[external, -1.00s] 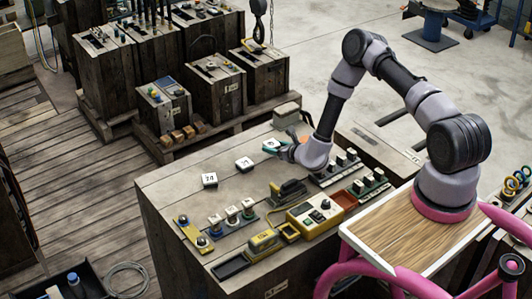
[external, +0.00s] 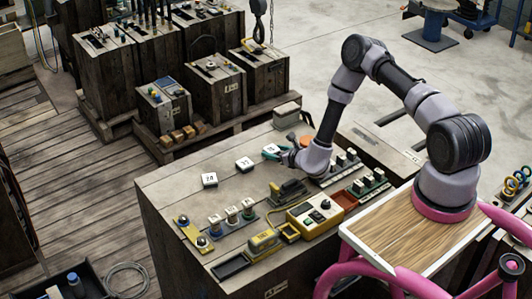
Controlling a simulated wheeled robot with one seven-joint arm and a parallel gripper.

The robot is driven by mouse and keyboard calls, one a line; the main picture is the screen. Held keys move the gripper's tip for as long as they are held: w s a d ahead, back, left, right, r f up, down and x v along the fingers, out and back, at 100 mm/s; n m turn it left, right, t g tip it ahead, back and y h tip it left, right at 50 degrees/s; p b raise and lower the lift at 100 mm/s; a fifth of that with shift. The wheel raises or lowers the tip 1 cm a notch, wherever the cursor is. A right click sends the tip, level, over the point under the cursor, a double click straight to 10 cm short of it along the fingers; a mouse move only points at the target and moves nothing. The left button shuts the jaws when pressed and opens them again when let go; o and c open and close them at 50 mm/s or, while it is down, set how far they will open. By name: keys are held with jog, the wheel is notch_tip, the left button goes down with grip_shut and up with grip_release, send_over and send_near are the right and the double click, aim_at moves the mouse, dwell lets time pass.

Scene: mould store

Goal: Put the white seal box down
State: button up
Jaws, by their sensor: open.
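A small white seal box (external: 271,151) with a dark mark on top is at the far side of the wooden crate top (external: 190,177). It appears to rest on the top, right by my gripper (external: 279,156). My gripper is low over the crate and open; its fingers are small and partly hidden behind my wrist. I cannot tell whether a finger still touches the box. Two similar white boxes sit in a row to the left, a middle one (external: 244,164) and a left one (external: 209,180).
Nearer me are a yellow control box (external: 316,217), a dark stapler-like tool (external: 288,191), stamps (external: 232,214) and a black tray (external: 231,267). A grey box (external: 287,112) stands at the far edge.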

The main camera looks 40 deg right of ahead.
jog(key=v, duration=1.1)
jog(key=shift+s+r, duration=0.1)
jog(key=shift+s, duration=0.1)
jog(key=w+a+r+n+y, duration=0.1)
jog(key=a+r+n+y, duration=0.45)
jog(key=r, duration=0.85)
jog(key=w+a+r+n+y, duration=0.1)
jog(key=a+r+n+y, duration=0.5)
jog(key=r, duration=0.7)
jog(key=s+a+r+n+g+y, duration=0.3)
jog(key=s+a+r+n+g, duration=0.2)
jog(key=r, duration=0.4)
jog(key=s+d+r+n+g+h, duration=0.1)
jog(key=s+r+n+g+h, duration=0.15)
jog(key=s+r+n, duration=0.4)
jog(key=s+r+n+g+h, duration=0.15)
jog(key=s+n+g, duration=0.25)
jog(key=s, duration=0.6)
jog(key=s+d+r+n+t+h, duration=0.2)
jog(key=s+d+r+h, duration=0.1)
jog(key=d, duration=0.5)
jog(key=s+d+r+n+t+h, duration=0.2)
jog(key=s+d+r+t+h, duration=0.1)
jog(key=s+d, duration=0.5)
jog(key=shift+d+r+n+h, duration=0.15)
jog(key=shift+r+n+h, duration=0.25)
jog(key=shift+r+h, duration=0.65)
